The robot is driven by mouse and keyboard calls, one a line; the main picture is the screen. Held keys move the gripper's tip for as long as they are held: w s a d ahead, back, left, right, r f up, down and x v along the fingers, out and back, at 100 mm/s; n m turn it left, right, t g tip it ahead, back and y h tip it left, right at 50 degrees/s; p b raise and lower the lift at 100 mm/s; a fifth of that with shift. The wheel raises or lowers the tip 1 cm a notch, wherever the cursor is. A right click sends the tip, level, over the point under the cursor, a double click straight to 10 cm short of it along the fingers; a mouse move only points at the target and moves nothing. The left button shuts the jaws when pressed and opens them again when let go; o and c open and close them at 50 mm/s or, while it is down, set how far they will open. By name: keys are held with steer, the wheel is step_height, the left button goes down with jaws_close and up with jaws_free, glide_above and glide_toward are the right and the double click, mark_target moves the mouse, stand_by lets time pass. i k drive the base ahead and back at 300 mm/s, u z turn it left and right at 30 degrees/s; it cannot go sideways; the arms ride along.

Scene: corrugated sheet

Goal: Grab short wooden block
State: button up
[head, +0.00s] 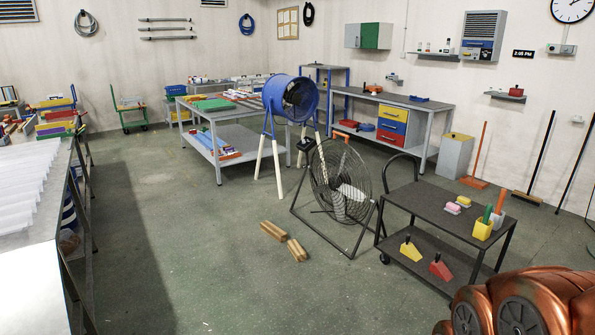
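Two light-brown wooden blocks lie on the green floor near the middle of the head view. One block (273,231) lies farther back and to the left. The other block (298,250) lies nearer and to the right, very close to the first one. They look similar in length, and I cannot tell for certain which is the shorter. Nothing covers either of them. My gripper is not in view. Copper-coloured parts of my arm show in the bottom right corner.
A round wire fan (340,180) on a dark frame stands just right of the blocks. A dark cart (440,203) stands farther right. A blue drum fan (292,97) stands on pale legs behind. A corrugated-sheet table (30,235) is at left. The floor in front is clear.

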mark_target(299, 254)
steer(key=u, duration=0.4)
steer(key=i, duration=1.9)
steer(key=u, duration=0.4)
steer(key=i, duration=2.5)
steer(key=z, duration=0.15)
